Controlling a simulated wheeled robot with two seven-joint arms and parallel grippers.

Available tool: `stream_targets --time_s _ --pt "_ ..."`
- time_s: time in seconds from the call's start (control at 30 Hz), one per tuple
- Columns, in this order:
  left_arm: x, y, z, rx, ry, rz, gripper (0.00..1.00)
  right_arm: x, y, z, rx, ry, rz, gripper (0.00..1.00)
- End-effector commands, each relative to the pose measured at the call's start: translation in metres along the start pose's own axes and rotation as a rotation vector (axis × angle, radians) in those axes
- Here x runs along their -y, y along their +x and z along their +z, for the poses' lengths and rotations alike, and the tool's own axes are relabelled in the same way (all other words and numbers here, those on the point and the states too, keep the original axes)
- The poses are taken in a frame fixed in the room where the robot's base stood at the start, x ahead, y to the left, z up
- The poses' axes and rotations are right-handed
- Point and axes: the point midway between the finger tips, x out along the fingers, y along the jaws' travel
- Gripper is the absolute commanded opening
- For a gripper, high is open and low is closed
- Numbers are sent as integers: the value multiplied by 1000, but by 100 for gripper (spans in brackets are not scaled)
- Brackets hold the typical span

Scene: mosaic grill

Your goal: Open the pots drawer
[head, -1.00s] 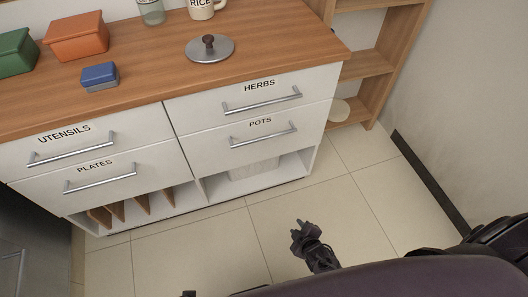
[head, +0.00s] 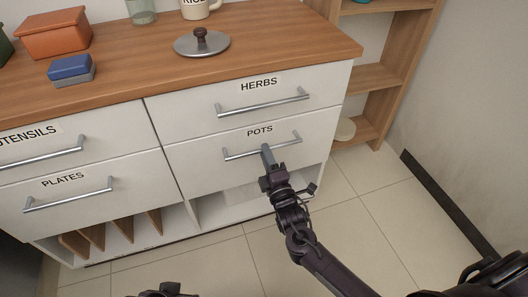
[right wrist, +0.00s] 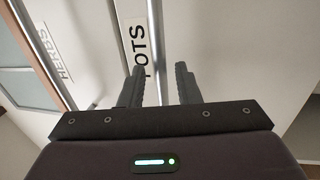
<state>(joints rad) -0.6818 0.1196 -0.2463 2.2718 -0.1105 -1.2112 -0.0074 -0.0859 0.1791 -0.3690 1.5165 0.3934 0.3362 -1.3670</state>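The pots drawer (head: 205,163) is the white front labelled POTS, below the herbs drawer on the right of the cabinet. It looks closed, flush with its neighbours. Its silver bar handle (head: 239,155) also shows in the right wrist view (right wrist: 156,45). My right gripper (head: 267,153) is at the middle of this handle. In the right wrist view its two fingers are apart, with the bar running between them and a gap visible on each side. Whether the fingers reach past the bar is unclear. My left gripper (head: 166,290) shows only partly at the bottom edge of the head view.
The herbs drawer handle (head: 262,103) sits just above. The plates drawer (head: 90,190) is to the left, and an open shelf (head: 225,208) lies below. A pot lid (head: 202,46) and a blue box (head: 72,70) stand on the counter. The tiled floor in front is clear.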

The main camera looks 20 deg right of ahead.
Motion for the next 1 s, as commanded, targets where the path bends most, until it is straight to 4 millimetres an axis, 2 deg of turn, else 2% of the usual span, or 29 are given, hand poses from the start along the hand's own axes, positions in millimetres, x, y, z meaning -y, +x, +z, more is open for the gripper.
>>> stream_targets --time_s 0.1,0.2,0.5,0.73,1.0 --pt "-2 2 -1 -16 5 5 36 1 15 0 0 1 2 30" --pt "-4 3 -2 -26 7 7 36 1 22 0 0 1 -1 30" --pt "-4 2 -4 -32 8 8 36 1 24 0 0 1 -2 30" --pt "-4 2 -4 -32 8 8 36 1 24 0 0 1 -2 0" --pt "-4 2 -3 -31 7 8 36 1 24 0 0 1 -3 0"
